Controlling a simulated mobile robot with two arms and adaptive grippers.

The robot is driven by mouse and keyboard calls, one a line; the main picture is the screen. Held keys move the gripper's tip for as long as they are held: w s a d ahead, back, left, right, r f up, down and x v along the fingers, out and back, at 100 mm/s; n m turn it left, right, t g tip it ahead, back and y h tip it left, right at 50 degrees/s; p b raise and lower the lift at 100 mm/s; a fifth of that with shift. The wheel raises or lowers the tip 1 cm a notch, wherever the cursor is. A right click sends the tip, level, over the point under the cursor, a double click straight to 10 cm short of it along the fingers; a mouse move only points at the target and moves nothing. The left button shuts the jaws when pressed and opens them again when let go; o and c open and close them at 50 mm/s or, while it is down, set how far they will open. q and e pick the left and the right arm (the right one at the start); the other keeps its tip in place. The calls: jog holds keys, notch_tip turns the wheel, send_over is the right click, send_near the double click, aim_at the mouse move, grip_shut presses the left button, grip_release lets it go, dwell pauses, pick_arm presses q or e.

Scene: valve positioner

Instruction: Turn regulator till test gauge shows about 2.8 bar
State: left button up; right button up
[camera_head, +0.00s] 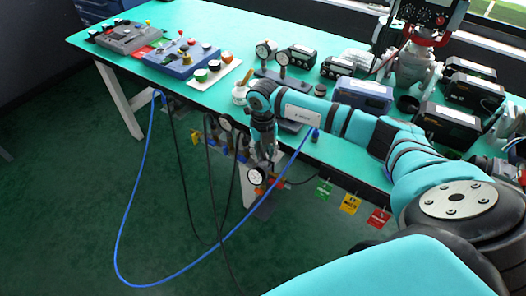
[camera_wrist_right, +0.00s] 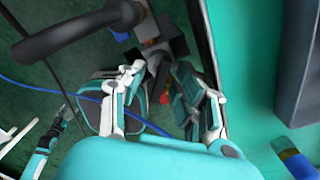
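My right gripper (camera_head: 262,155) points down at the table's front edge. In the right wrist view my right gripper (camera_wrist_right: 162,105) has its two fingers spread apart. A grey and dark fitting (camera_wrist_right: 155,55) shows between and beyond them; I cannot tell if they touch it. A round white-faced gauge (camera_head: 257,175) sits just below the gripper in the head view, with orange-red parts (camera_head: 280,183) beside it. Its reading is too small to tell. The regulator knob cannot be made out clearly. A small teal and white arm part (camera_wrist_right: 50,145), perhaps my left gripper, shows low left in the wrist view.
A blue hose (camera_head: 135,200) and dark cables hang in front. Coloured tags (camera_head: 350,203) hang from the edge. The green floor is clear.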

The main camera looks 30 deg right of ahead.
grip_shut()
jog(key=shift+m, duration=0.6)
jog(key=shift+o, duration=0.3)
grip_release()
jog(key=shift+r, duration=0.15)
